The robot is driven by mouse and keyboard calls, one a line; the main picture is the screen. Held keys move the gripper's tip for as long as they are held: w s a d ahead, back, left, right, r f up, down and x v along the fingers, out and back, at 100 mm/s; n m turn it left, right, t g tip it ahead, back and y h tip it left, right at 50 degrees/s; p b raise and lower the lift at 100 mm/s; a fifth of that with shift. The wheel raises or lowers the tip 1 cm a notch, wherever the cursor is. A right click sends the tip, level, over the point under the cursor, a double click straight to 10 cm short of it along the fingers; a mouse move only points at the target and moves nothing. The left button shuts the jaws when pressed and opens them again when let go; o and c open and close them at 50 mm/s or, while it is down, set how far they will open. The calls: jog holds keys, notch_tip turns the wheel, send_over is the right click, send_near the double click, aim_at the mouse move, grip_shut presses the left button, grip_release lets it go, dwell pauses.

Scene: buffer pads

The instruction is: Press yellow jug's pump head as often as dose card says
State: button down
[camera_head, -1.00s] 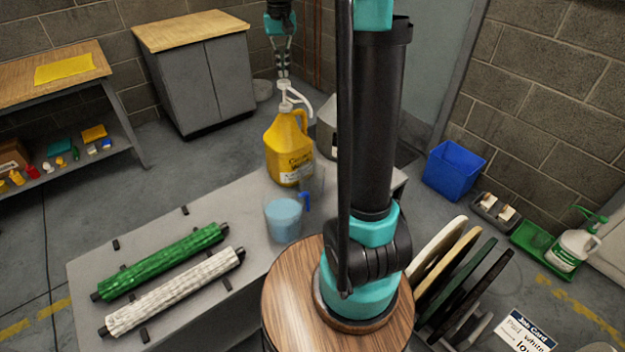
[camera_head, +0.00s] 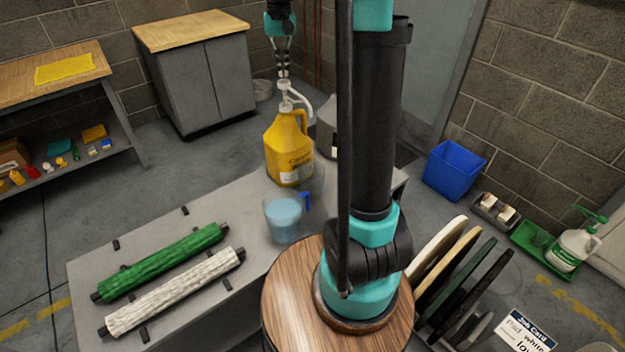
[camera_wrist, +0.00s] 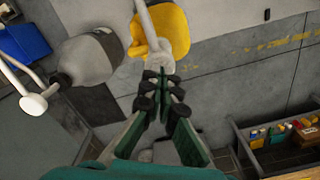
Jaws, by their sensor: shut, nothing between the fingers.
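The yellow jug (camera_head: 288,150) stands upright at the far end of the grey bench, with a white pump head (camera_head: 287,88) and a curved spout on top. My gripper (camera_head: 283,73) points down just above the pump head, fingers together and empty. In the wrist view the fingertips (camera_wrist: 162,78) overlap the near edge of the pump head (camera_wrist: 157,62), with the yellow jug (camera_wrist: 172,30) below; I cannot tell whether they touch it. A clear measuring cup (camera_head: 283,222) with bluish contents stands in front of the jug. I cannot make out a dose card.
A grey jug (camera_wrist: 90,58) with a white pump stands beside the yellow one. Green (camera_head: 160,262) and white (camera_head: 170,293) rolls lie on the bench. Pads stand in a rack (camera_head: 470,275) at right. A job card (camera_head: 525,330), partly cut off, reads "Pad: white".

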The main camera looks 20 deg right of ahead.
aim_at(284, 81)
dwell(0.3)
jog(key=shift+f, duration=2.4)
jog(key=shift+r, duration=2.4)
jog(key=shift+f, duration=2.35)
jog(key=shift+r, duration=2.35)
